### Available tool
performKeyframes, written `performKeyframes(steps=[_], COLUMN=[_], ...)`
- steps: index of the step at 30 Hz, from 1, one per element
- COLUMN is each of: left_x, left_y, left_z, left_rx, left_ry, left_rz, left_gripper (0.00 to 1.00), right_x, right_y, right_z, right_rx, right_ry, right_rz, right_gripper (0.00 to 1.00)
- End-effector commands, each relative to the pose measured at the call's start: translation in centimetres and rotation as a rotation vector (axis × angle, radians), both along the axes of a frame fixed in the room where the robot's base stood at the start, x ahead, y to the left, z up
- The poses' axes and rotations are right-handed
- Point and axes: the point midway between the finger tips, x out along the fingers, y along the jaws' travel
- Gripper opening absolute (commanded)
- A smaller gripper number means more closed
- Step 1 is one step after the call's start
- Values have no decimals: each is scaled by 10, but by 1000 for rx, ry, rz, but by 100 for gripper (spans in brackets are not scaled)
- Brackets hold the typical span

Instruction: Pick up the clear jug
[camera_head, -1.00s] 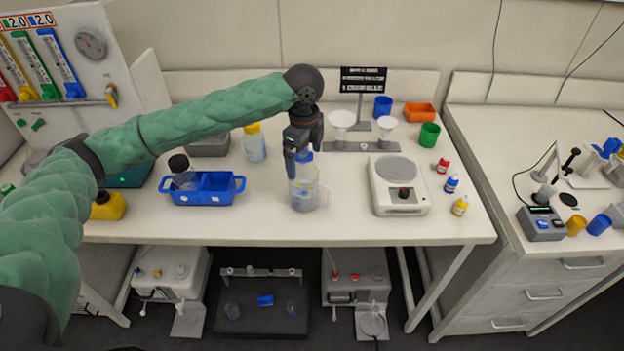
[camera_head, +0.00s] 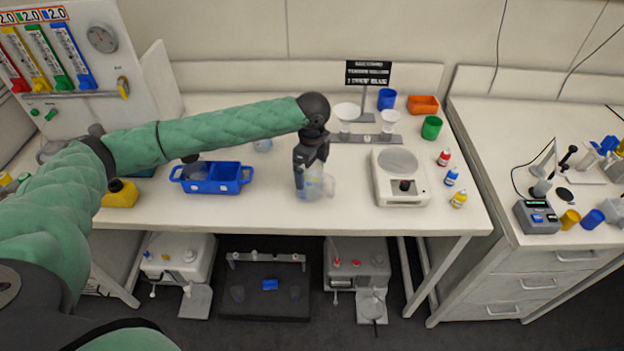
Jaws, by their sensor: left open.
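The clear jug (camera_head: 316,187) stands on the white bench near its front edge, between the blue tray and the scale. My left gripper (camera_head: 301,187) points down at the jug, its fingers in front of the jug's upper left part. The fingers hide much of the jug; its handle side shows at the right. The left gripper is open; whether its fingers touch the jug I cannot tell. My right gripper is not in view.
A blue two-part tray (camera_head: 213,178) is left of the jug. A white scale (camera_head: 399,180) stands close on the right. Funnels on a stand (camera_head: 368,137) are behind.

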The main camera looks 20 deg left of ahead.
Motion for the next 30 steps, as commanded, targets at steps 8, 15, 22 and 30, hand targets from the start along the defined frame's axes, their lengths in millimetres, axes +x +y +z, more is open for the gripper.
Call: performKeyframes(steps=[8,15,22,30], left_x=[0,0,0,1], left_y=[0,0,0,0], left_z=[0,0,0,7], left_rx=[0,0,0,-1], left_ry=[0,0,-1,-2], left_rz=[0,0,0,-1], left_gripper=[85,38,22,22], right_x=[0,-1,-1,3], right_y=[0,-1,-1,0], right_z=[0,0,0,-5], right_rx=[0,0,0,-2], right_ry=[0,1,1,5], right_rz=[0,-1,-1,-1], right_gripper=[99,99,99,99])
